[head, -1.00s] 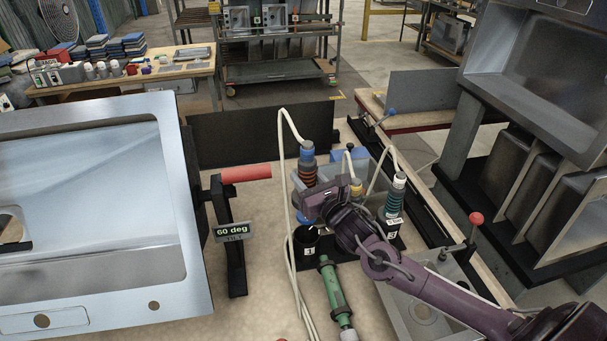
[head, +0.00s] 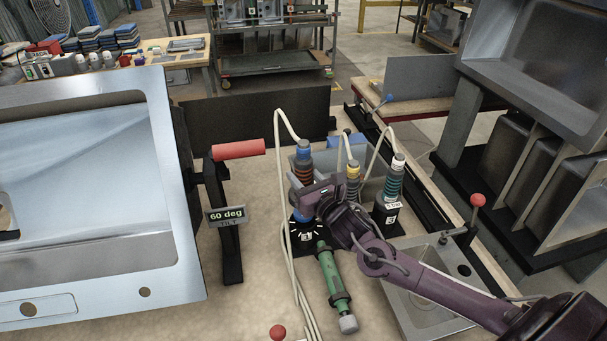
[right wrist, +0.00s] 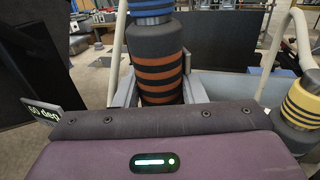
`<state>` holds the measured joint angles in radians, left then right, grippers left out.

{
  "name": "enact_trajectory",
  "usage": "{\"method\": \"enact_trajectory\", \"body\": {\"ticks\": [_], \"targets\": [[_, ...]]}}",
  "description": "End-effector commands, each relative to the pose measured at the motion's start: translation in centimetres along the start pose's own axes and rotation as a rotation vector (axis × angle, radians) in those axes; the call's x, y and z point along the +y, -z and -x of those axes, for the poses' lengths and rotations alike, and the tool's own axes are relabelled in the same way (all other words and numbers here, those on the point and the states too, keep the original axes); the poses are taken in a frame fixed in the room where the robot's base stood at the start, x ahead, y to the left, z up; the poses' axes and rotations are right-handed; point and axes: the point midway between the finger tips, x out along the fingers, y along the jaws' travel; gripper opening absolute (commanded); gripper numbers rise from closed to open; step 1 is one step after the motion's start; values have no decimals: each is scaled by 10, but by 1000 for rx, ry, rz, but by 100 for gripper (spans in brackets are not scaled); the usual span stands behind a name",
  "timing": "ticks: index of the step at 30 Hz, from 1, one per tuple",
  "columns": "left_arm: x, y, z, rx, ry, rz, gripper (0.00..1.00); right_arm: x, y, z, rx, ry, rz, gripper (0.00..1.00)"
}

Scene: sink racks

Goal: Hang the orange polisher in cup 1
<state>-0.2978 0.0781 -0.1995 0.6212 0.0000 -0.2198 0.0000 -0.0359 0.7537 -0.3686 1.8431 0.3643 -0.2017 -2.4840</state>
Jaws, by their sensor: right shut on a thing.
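The orange polisher (head: 304,164), a dark body with orange bands and a blue top, stands roughly upright in the head view. My right gripper (head: 306,196) is shut on it around its middle. Its banded upper part also shows in the right wrist view (right wrist: 160,75). A blue lower part shows under the gripper, at the mouth of cup 1 (head: 307,247), a dark cup labelled 1. The gripper partly covers this spot, so I cannot tell how deep the polisher sits. My left gripper is not in view.
A green polisher (head: 331,279) lies on the bench beside cup 1. A yellow-banded polisher (head: 352,180) stands behind my gripper, and a teal-banded one (head: 393,183) stands at cup 3 (head: 388,220). Pale hoses (head: 283,200) run along the left. A tilted sink (head: 90,200) fills the left.

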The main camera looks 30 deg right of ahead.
Motion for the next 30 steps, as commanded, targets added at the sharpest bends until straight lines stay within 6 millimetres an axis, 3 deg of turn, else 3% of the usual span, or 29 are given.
{"method": "enact_trajectory", "body": {"ticks": [15,30], "targets": [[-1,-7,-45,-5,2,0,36,-1,54,-1,-9,1,-1,1],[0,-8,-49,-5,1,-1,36,-1,61,-1,-8,1,0,1]]}}
